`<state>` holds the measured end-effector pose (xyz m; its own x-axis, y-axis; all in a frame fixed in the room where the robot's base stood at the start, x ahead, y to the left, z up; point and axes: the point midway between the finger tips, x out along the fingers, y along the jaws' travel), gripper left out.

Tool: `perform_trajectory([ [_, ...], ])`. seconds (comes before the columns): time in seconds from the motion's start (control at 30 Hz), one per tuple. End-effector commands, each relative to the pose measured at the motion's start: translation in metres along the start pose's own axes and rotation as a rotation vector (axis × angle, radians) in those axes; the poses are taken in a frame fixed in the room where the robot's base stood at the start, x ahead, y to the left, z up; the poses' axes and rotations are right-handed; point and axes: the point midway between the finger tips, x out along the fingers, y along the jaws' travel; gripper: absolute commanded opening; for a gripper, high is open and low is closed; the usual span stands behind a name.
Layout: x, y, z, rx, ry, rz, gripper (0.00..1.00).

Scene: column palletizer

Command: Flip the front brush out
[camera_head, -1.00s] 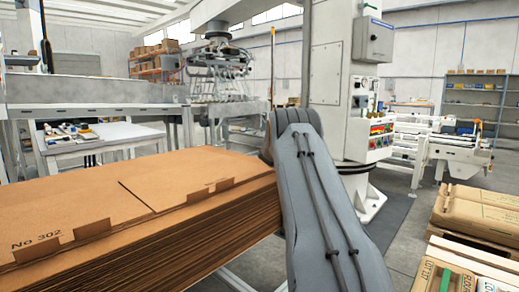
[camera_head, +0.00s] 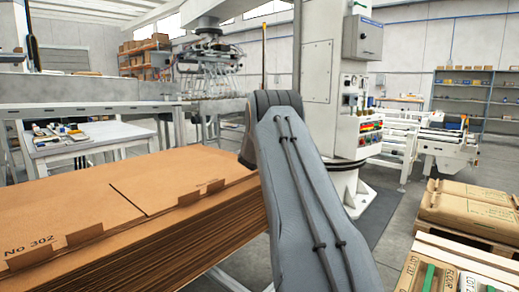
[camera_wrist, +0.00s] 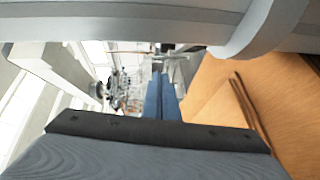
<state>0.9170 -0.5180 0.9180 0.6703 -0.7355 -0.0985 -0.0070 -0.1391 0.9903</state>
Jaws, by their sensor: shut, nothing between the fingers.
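I cannot make out the front brush in either view. My grey padded arm (camera_head: 300,190) rises through the middle of the head view, and its far end hides what lies behind it. My gripper does not show in that view. In the wrist view, two narrow blue fingers of my gripper (camera_wrist: 162,75) appear side by side and closed, with nothing seen between them. A dark strip with a grey padded surface fills the bottom of that view, and a pale rounded part crosses its top.
A stack of brown cardboard sheets (camera_head: 120,240) stands left of my arm; cardboard (camera_wrist: 275,95) also fills the wrist view's right side. Behind are a white table (camera_head: 90,140) with small items and a column (camera_head: 335,90) with a control panel. Loaded pallets (camera_head: 470,215) stand right.

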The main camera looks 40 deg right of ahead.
Motion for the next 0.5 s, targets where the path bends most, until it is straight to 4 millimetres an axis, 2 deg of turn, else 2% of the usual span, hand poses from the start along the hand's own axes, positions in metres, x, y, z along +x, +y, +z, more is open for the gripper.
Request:
perform_trajectory([
  [0.1, -0.023, 0.0, -0.002, -0.002, 0.002, -0.001, 0.0],
  [0.3, -0.054, -0.001, -0.001, -0.001, 0.002, -0.001, 0.0],
  [0.5, -0.07, -0.001, -0.001, -0.001, 0.002, -0.001, 0.0],
])
